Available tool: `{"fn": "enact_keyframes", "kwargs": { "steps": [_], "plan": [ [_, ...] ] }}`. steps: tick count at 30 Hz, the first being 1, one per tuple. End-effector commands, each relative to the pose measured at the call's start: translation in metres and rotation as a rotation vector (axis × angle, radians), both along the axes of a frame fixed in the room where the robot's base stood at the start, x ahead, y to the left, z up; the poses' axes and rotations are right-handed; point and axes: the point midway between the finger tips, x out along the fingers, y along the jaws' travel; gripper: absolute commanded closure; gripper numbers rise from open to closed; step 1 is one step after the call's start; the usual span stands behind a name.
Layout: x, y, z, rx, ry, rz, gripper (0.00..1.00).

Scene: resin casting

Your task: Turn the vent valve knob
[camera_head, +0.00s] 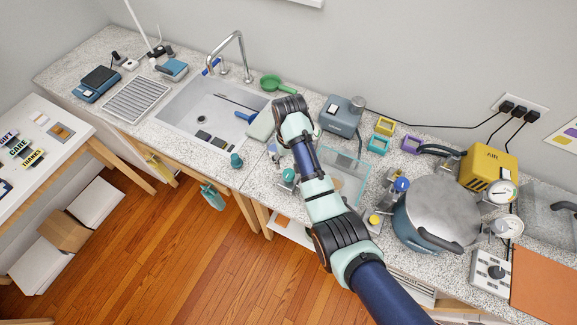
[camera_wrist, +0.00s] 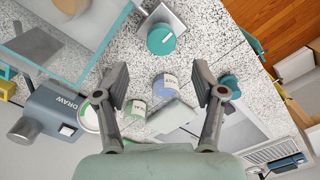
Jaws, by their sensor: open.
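A round teal knob (camera_wrist: 161,39) with a white mark sits on a small metal plate near the top of the wrist view. It also shows in the head view (camera_head: 288,175), left of my forearm, by the counter's front edge. A blue knob (camera_head: 401,184) and a yellow knob (camera_head: 374,219) are by the large grey pot (camera_head: 436,210). No readable label tells which knob is the vent valve's. My gripper (camera_wrist: 159,84) is open and empty, its fingers spread below the teal knob in the wrist picture. In the head view my arm hides the fingers.
A violet-labelled jar (camera_wrist: 166,84) and a green-labelled jar (camera_wrist: 134,113) stand under the finger gap. A clear-walled box (camera_wrist: 72,38) is close to the teal knob.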

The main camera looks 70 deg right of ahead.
Motion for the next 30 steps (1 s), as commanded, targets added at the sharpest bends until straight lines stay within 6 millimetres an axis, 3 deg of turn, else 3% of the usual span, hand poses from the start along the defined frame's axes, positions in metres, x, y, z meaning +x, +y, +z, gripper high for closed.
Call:
{"fn": "enact_keyframes", "kwargs": {
  "steps": [12,16,23,24,30],
  "plan": [
    [0.001,0.001,-0.067,0.0,0.0,0.003,0.31],
    [0.001,0.001,-0.078,-0.002,-0.002,0.003,0.31],
    [0.001,0.001,-0.079,-0.002,-0.002,0.003,0.31],
    [0.001,0.001,-0.079,-0.002,-0.002,0.003,0.32],
    [0.001,0.001,-0.079,-0.002,-0.002,0.003,0.66]
  ]
}}
